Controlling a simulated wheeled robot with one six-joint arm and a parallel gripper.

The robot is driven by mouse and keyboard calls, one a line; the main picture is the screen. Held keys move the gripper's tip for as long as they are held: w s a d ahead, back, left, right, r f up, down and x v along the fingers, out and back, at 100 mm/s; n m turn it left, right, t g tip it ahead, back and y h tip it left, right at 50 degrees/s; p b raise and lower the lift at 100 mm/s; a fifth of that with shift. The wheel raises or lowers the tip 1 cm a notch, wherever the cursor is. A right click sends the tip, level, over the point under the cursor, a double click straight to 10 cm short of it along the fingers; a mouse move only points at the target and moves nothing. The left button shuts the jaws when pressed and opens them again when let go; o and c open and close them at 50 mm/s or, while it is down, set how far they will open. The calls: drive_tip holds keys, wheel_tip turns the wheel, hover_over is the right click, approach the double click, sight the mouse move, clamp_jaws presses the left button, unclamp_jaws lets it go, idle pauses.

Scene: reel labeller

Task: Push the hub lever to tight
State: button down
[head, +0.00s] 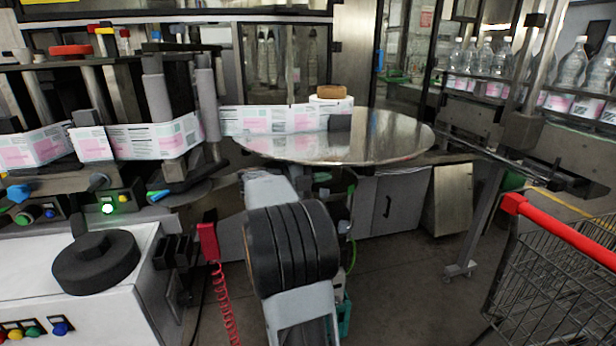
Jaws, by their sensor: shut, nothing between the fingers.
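A large shiny reel disc (390,140) lies flat at the centre back. Near its far edge stands a small white roll (331,102) with a brown top (331,91). A dark grey block (340,122) sits just in front of the roll on the disc. I cannot tell which of these parts is the hub lever, or how it is set. My grey arm with a black ribbed joint rises at the lower middle and reaches toward the disc's near edge. My gripper does not show; whether it touches anything is hidden.
A printed label web (270,120) runs from the rollers at left to the roll. A white cabinet with a black round knob (96,262) and a red coiled cord (226,305) stand at left. A wire cart (560,270) with a red handle is at right. Floor between is open.

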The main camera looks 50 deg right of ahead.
sight(354, 169)
drive_tip(key=x, duration=0.6)
drive_tip(key=shift+s+d, duration=0.15)
drive_tip(key=shift+d, duration=0.05)
